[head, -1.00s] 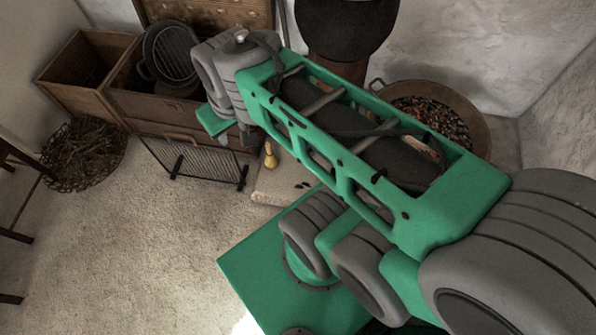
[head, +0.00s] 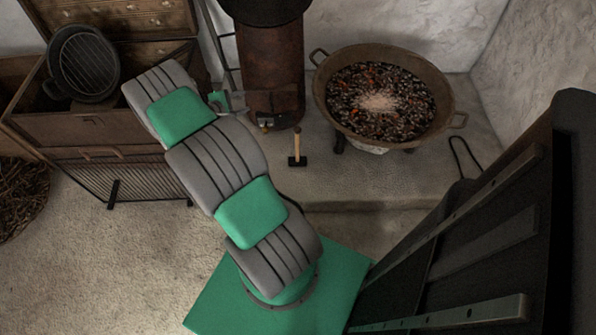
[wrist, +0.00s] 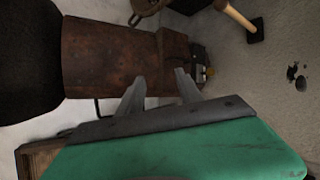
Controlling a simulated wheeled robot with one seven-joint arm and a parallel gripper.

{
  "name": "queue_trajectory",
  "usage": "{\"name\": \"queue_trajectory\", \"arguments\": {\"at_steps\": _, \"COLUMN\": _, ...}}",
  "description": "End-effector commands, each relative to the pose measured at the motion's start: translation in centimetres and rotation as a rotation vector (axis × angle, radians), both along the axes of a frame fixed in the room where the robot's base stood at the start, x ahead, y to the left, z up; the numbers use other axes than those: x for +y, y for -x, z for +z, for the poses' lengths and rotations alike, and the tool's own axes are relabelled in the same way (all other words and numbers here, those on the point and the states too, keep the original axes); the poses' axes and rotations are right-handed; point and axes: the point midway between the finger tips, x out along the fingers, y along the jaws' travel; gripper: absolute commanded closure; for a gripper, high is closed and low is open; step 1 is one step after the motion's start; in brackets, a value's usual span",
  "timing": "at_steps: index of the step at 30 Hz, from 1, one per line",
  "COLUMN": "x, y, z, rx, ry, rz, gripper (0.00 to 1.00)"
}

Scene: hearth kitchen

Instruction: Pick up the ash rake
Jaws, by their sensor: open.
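The ash rake appears to be the short tool with a pale wooden handle and a black crosswise head (head: 297,148). It is on the raised stone hearth in front of the stove.
The rusty stove (head: 272,65) stands behind the rake. A wide pan of embers (head: 330,105) stands to its right on the hearth (head: 400,180). A wooden chest (head: 60,128) holding a dark pot (head: 84,62) and a grate (head: 125,181) are at the left.

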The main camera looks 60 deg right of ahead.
Motion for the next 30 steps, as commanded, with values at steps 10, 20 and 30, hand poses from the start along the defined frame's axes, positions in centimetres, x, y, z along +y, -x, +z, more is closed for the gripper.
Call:
{"name": "queue_trajectory", "arguments": {"at_steps": 10, "x": -5.4, "y": 15.7, "z": -22.7, "rx": 0.856, "ry": 0.352, "rz": 0.208, "gripper": 0.58}}
{"name": "queue_trajectory", "arguments": {"at_steps": 20, "x": -7.4, "y": 17.1, "z": -23.3, "rx": 1.061, "ry": 0.416, "rz": 0.244, "gripper": 0.58}}
{"name": "queue_trajectory", "arguments": {"at_steps": 30, "x": -9.6, "y": 17.1, "z": -23.5, "rx": 1.057, "ry": 0.415, "rz": 0.246, "gripper": 0.58}}
